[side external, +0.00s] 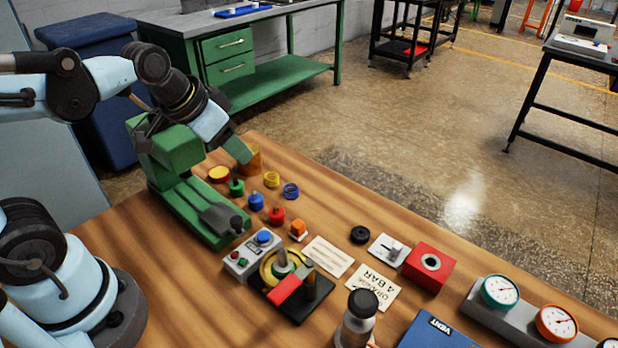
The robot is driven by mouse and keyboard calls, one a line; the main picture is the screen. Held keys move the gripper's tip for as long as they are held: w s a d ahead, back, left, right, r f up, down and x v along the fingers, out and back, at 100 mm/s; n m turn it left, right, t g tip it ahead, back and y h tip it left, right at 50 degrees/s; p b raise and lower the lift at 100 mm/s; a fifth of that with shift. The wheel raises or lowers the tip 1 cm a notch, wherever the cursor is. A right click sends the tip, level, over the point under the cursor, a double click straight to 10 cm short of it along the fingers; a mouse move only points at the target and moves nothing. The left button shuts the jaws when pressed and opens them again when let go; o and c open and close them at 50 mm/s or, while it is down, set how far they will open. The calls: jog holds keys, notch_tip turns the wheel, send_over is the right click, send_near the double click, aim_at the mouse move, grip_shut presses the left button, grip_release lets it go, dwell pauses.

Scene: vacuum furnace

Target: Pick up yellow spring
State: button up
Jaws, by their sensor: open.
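The yellow spring (272,180) is a small coil standing on the wooden table, in the middle of a group of small coloured parts. A similar blue coil (291,191) stands close to its right. My gripper (238,151) is at the end of the pale blue arm, up and to the left of the yellow spring in the picture. It is open and apart from the spring, with nothing seen in it.
A green machine (167,150) stands left of the spring. Green (236,187), blue (256,201) and red (276,215) knobbed parts, a red-rimmed yellow disc (219,174) and an orange-brown block (253,163) are close by. The table to the right of the blue coil is clear.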

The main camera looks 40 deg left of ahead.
jog(key=w+a+f+m+g+h, duration=0.1)
jog(key=w+a+f+m+g, duration=0.15)
jog(key=w, duration=0.25)
jog(key=w+a+f+m+g, duration=0.1)
jog(key=w+m, duration=0.2)
jog(key=w, duration=0.2)
jog(key=shift+h, duration=0.3)
jog(key=shift+s+a+f, duration=0.1)
jog(key=shift+s+f, duration=0.05)
jog(key=shift+f, duration=1.45)
jog(key=shift+s+a+f, duration=0.1)
jog(key=shift+s+f, duration=0.05)
jog(key=shift+f, duration=1.4)
jog(key=shift+x, duration=2.4)
jog(key=shift+d, duration=0.1)
jog(key=shift+c, duration=0.4)
jog(key=c, duration=0.7)
